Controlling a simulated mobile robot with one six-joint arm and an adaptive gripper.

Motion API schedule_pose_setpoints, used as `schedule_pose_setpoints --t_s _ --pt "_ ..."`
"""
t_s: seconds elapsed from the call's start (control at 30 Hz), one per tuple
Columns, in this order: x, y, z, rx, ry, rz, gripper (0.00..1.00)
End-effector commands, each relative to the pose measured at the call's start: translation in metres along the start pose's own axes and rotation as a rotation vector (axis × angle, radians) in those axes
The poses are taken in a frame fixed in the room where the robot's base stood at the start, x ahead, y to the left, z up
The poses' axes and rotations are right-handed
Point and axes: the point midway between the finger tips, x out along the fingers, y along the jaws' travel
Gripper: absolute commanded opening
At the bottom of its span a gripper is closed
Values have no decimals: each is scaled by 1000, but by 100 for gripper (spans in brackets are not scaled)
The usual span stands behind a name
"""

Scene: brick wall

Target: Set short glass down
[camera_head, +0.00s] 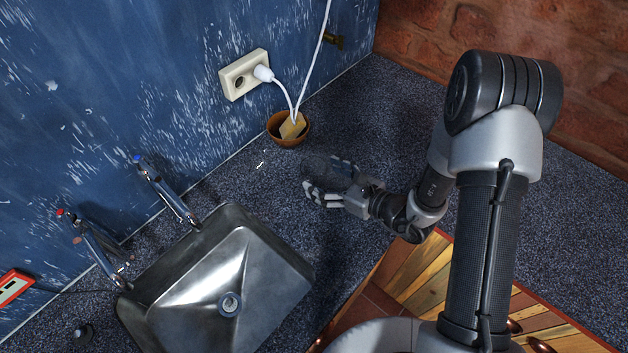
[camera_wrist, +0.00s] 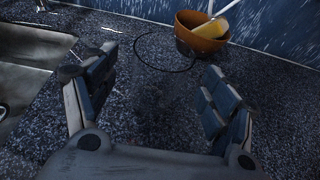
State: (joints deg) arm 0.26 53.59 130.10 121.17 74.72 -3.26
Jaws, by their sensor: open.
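The short glass (camera_head: 318,163) is clear and hard to make out against the dark speckled counter. It shows faintly at my gripper's fingers in the head view. In the wrist view its thin dark round rim (camera_wrist: 166,70) shows beyond and between the fingertips, and its see-through body is hardly visible. It looks upright on the counter, though its base is not clear. My gripper (camera_head: 322,187) is low over the counter with its fingers spread wide. In the wrist view the open fingers (camera_wrist: 141,74) stand to either side, with no clear contact on the glass.
A brown bowl (camera_head: 277,138) with a yellow sponge-like block (camera_head: 292,126) stands behind the glass, near the wall. A metal sink (camera_head: 190,290) with two taps lies to the left. A socket with a plugged white cable (camera_head: 294,98) is above the bowl. Counter to the right is clear.

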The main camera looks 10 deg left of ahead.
Motion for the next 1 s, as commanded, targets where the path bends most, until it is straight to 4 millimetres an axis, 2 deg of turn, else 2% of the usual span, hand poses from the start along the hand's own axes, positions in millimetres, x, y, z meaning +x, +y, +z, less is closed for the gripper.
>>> schedule_pose_setpoints --t_s 0.1,0.23,0.53,1.0 --pt "21 0 -2 -4 -1 4 77" --pt "37 0 -2 -3 0 3 77" --pt "42 -1 -1 0 0 1 77" --pt "42 -1 -1 -1 0 1 46"
